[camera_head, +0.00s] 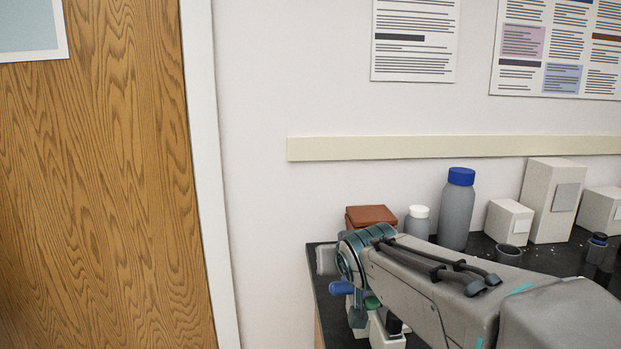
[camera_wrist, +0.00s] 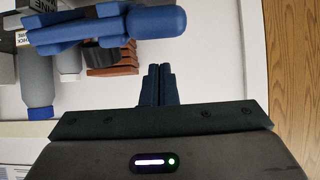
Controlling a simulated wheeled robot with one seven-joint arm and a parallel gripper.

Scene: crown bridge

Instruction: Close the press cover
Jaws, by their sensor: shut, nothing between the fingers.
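A thick blue bar (camera_wrist: 110,28) with a rounded end lies across the top of the wrist view. A blue rounded end (camera_head: 341,287) also shows at the left of my wrist in the head view, probably the same part. I cannot tell whether it belongs to the press cover; my arm hides most of what lies there. My gripper (camera_wrist: 161,68) has its dark blue fingers together and empty. In the wrist view a gap shows between the fingertips and the bar. The head view does not show the fingers.
On the dark bench (camera_head: 540,258) stand a brown box (camera_head: 370,215), a grey bottle with a blue cap (camera_head: 456,212), a smaller white-capped bottle (camera_head: 417,222), and several pale boxes (camera_head: 553,200). A wall is behind; a wooden door (camera_head: 130,180) is at left.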

